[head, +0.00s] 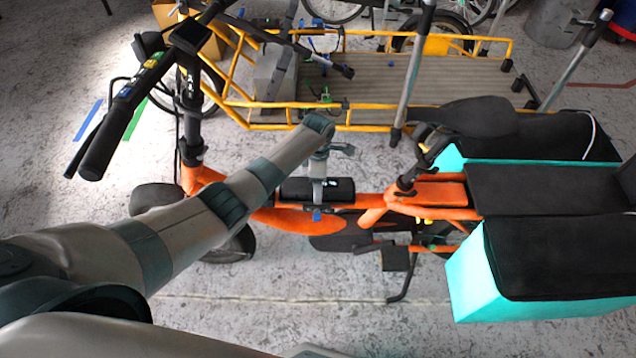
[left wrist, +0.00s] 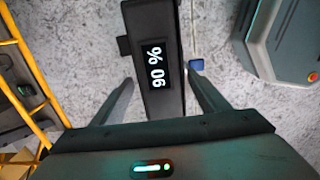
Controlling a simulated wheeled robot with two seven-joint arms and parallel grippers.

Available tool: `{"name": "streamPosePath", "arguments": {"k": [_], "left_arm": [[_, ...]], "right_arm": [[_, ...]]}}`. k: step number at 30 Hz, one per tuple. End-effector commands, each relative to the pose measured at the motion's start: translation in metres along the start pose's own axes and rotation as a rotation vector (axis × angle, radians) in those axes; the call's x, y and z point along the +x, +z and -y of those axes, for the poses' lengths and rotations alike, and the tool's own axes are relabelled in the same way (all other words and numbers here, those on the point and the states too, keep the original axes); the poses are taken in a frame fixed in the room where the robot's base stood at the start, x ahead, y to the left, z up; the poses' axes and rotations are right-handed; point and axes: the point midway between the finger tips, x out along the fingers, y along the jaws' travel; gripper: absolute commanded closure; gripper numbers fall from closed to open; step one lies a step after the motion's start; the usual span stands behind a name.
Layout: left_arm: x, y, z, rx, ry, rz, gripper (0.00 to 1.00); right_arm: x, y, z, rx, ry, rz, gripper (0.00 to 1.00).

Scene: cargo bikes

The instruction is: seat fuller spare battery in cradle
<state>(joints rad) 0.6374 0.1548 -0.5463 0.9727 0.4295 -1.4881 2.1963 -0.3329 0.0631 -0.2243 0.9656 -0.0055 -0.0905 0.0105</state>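A long black battery (left wrist: 168,95) with a white "90 %" readout shows in the left wrist view, upside down. In the head view a black battery (head: 335,188) lies along the orange bike frame (head: 290,218). I cannot tell whether it rests in a cradle or is apart from the frame. My left gripper (head: 318,205) reaches down over it from above. In the left wrist view the fingers of my left gripper (left wrist: 160,78) stand on either side of the battery, with narrow strips of floor between. My right gripper is out of view. No second battery is clearly visible in the left wrist view.
A yellow cargo bike (head: 430,125) with a slatted bed stands behind the orange one. Teal and black panniers (head: 470,275) fill the right side. Black handlebars (head: 110,135) rise at upper left. A small blue piece (left wrist: 196,65) is by a fingertip. Open floor lies in front.

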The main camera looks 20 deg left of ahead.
Motion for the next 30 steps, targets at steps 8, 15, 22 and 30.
{"name": "streamPosePath", "arguments": {"k": [8,15,22,30], "left_arm": [[0.003,-0.001,0.002,0.0,-0.004,-0.003,0.32],[-0.003,-0.001,0.001,0.0,-0.001,-0.001,0.32],[-0.045,0.0,0.0,0.0,0.001,0.001,0.32],[-0.101,0.0,0.0,0.0,0.002,0.001,0.32]], "right_arm": [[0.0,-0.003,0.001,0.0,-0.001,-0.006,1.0],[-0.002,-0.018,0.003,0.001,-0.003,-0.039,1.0],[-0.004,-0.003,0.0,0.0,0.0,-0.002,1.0],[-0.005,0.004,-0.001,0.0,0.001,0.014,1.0]]}}
